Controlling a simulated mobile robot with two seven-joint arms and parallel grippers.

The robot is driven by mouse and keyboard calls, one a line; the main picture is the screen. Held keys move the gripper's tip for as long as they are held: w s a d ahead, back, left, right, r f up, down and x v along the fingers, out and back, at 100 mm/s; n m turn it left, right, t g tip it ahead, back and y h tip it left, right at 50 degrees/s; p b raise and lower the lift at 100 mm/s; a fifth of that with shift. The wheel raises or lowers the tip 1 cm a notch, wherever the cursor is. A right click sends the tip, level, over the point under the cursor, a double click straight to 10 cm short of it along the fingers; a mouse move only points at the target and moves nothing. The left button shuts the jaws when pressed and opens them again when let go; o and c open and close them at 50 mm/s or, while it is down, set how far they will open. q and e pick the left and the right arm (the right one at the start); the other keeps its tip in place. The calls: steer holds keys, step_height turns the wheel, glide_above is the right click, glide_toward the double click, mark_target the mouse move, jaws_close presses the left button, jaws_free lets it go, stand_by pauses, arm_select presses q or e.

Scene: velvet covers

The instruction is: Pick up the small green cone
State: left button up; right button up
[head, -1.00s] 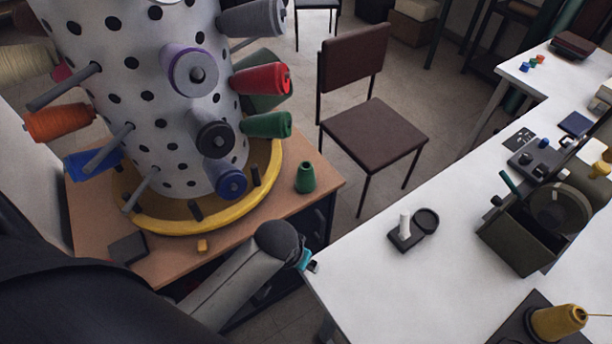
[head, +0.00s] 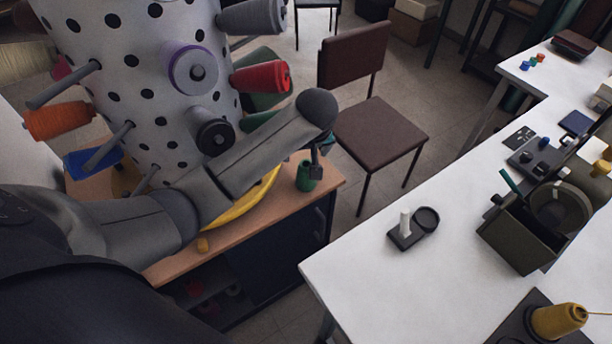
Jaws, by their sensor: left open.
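The small green cone (head: 303,181) stands upright near the right corner of the brown cabinet top. My left arm reaches across from the left, with its wrist above and to the right of the cone. My left gripper (head: 316,171) points down at the cone's right side, overlapping its edge in the picture. It is open; I cannot tell whether a finger touches the cone or whether the cone is between the fingers. My right gripper is not in view.
The spotted drum with thread spools (head: 192,70) stands on the cabinet (head: 262,218), partly behind my arm. A brown chair (head: 378,130) stands behind the cone. A white table (head: 370,280) fills the right side.

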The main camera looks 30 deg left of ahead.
mark_target(303, 163)
arm_select(q)
steer(key=b+x, duration=0.1)
steer(key=x, duration=0.6)
steer(key=shift+f+b, duration=0.1)
steer(key=shift+b, duration=0.3)
steer(key=b+x, duration=0.1)
steer(key=x, duration=0.1)
steer(key=d+x, duration=0.1)
steer(key=x, duration=0.1)
steer(key=shift+w+a+f+b, duration=0.1)
steer(key=shift+f+b, duration=0.15)
steer(key=shift+b, duration=0.15)
steer(key=shift+w+a+f, duration=0.15)
steer(key=shift+f, duration=0.3)
steer(key=c, duration=1.4)
steer(key=shift+r, duration=0.1)
steer(key=shift+c, duration=0.2)
